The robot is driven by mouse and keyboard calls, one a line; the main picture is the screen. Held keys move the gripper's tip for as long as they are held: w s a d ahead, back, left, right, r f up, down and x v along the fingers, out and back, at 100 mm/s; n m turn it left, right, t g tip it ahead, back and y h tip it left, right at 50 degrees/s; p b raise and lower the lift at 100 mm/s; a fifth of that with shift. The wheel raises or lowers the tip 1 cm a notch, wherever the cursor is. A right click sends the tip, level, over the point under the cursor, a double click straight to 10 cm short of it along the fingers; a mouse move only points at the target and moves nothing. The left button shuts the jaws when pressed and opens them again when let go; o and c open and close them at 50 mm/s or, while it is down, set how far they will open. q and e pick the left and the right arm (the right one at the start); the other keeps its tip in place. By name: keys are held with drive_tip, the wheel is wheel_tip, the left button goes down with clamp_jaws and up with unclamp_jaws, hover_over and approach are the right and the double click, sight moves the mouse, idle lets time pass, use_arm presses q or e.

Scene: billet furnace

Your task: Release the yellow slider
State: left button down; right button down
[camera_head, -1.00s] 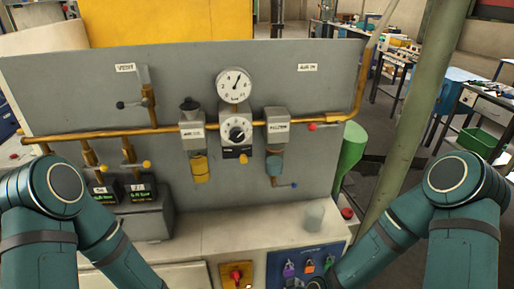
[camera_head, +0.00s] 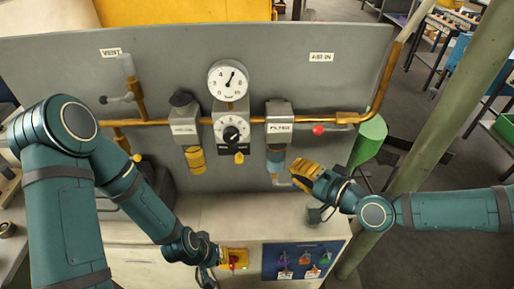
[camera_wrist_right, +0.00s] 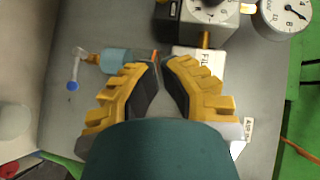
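A small yellow part, likely the slider (camera_head: 239,158), hangs below the round black-and-white regulator dial (camera_head: 232,132) on the grey panel. A larger yellow cylinder (camera_head: 195,160) hangs under the unit to its left. My right gripper (camera_head: 300,172) has yellow fingers and is in front of the panel, just right of the filter's bluish bowl (camera_head: 275,160). In the right wrist view its fingers (camera_wrist_right: 160,62) are apart with nothing visible between them, pointing toward the bowl (camera_wrist_right: 118,61) and filter body. My left gripper (camera_head: 212,265) is low, by a yellow plate with a red knob (camera_head: 233,258); its fingers are unclear.
A gauge (camera_head: 229,80) tops the regulator. A copper pipe (camera_head: 350,118) crosses the panel, with a red-ended handle (camera_head: 319,130) at right. Padlocks hang on a blue board (camera_head: 303,260) below. A green cylinder (camera_head: 369,140) and slanted post (camera_head: 440,130) stand right.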

drive_tip(key=shift+r, duration=0.15)
drive_tip(key=b, duration=0.3)
approach(243, 153)
drive_tip(key=x, duration=0.5)
drive_tip(key=shift+w+d, duration=0.3)
drive_tip(key=shift+w, duration=0.05)
drive_tip(key=shift+a+f, duration=0.2)
drive_tip(key=shift+a, duration=0.4)
